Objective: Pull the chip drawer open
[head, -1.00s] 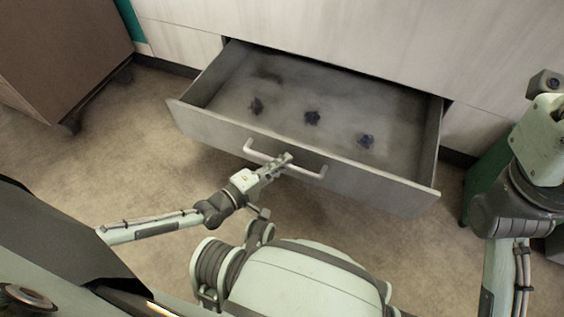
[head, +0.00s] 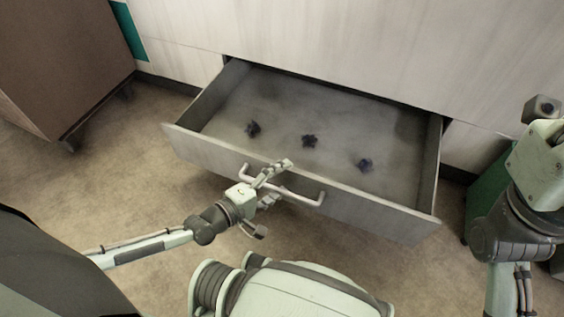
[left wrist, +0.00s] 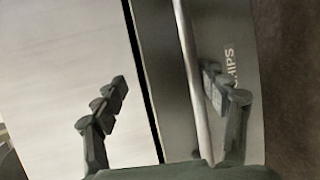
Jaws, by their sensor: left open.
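The grey chip drawer (head: 205,150) stands well out of the pale cabinet in the head view. Its front bears a pale bar handle (head: 308,199). In the left wrist view the handle (left wrist: 190,75) runs as a long bar beside the lettered drawer front (left wrist: 240,110), whose label reads "CHIPS". My left gripper (head: 272,183) is at the left part of the handle, fingers spread. In the wrist view the bar passes between the open fingers (left wrist: 162,92), close to the right one; I cannot tell if they touch.
Several small dark pieces, such as one in the middle (head: 309,141), lie on the drawer floor. The pale cabinet (head: 360,40) rises behind. A brown cabinet (head: 60,60) stands at left, and a green box (head: 487,190) at right. The floor left of the drawer is clear.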

